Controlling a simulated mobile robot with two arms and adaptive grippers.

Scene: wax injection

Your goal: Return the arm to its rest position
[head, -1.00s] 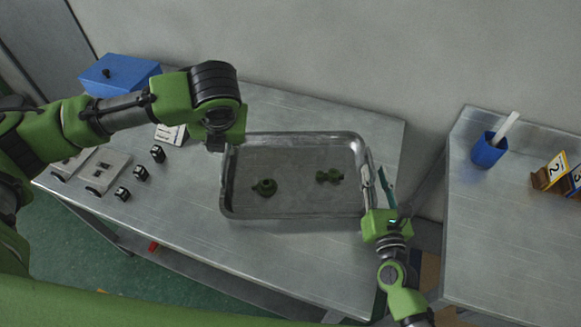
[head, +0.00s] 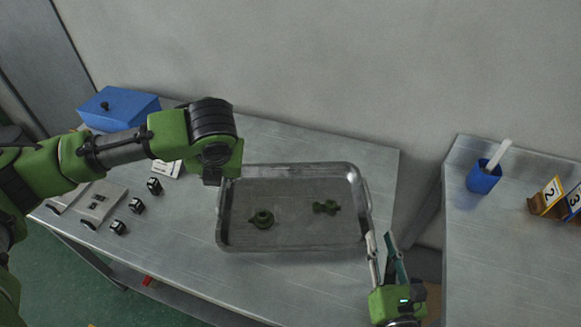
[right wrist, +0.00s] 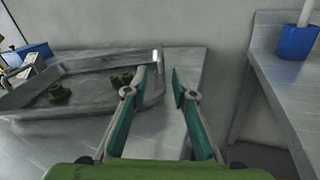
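My right gripper (head: 385,245) is at the right end of the metal tray in the head view. In the right wrist view its two fingers (right wrist: 160,80) stand apart with nothing between them. My left arm reaches in from the left, and its end (head: 212,172) is by the tray's left edge. Its fingers are hidden under the wrist. The metal tray (head: 290,247) lies on the table and also shows in the right wrist view (right wrist: 85,108). Two green wax parts lie in it: a round one (head: 262,219) on the left and a smaller one (head: 326,207) on the right.
A blue box (head: 118,108) stands at the table's back left. A second table (head: 480,240) to the right holds a blue cup (head: 484,177) and numbered signs (head: 549,196). A gap separates the tables.

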